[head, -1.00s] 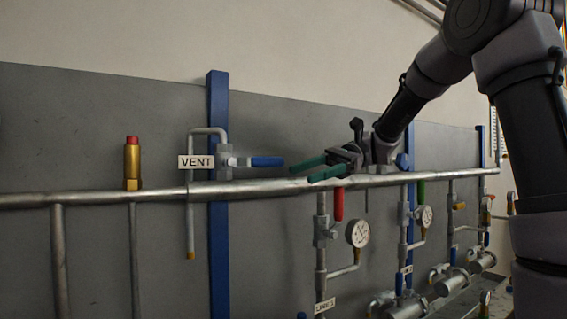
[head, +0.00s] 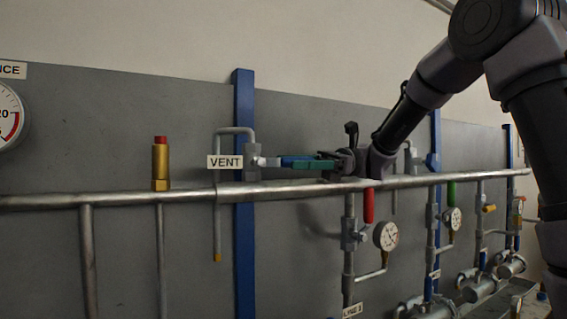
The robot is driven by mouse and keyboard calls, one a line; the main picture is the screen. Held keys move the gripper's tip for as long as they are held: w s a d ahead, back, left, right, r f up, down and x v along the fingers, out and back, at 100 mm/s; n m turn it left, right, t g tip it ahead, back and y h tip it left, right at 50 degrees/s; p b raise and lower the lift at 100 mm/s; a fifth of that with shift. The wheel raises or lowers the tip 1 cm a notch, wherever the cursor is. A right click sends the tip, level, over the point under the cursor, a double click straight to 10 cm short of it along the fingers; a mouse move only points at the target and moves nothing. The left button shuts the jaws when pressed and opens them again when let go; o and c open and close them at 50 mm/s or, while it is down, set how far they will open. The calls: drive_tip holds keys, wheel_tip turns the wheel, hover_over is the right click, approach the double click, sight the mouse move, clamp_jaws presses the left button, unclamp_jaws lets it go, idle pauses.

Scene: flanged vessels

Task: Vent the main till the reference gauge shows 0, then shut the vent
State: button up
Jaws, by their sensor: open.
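The VENT label (head: 225,162) hangs on a thin bent pipe above the main pipe (head: 120,197). Right of the label is the vent valve (head: 257,161), its blue lever (head: 289,160) level and pointing right, across the upright pipe. My gripper (head: 300,163) is open, its green fingers along the lever, which shows partly between or behind them. I cannot tell whether they touch it. A large gauge (head: 8,118) is cut off at the left edge, under a label ending in "NCE" (head: 12,70). Its needle cannot be read.
A brass fitting with a red top (head: 160,165) stands on the main left of the vent. A blue post (head: 244,200) is behind the valve. Below right are a red lever (head: 368,205), a small gauge (head: 386,236) and several branch valves.

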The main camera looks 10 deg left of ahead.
sight(283, 164)
drive_tip(key=shift+x, duration=1.55)
drive_tip(key=shift+w+a, duration=0.1)
clamp_jaws()
drive_tip(key=shift+f, duration=0.1)
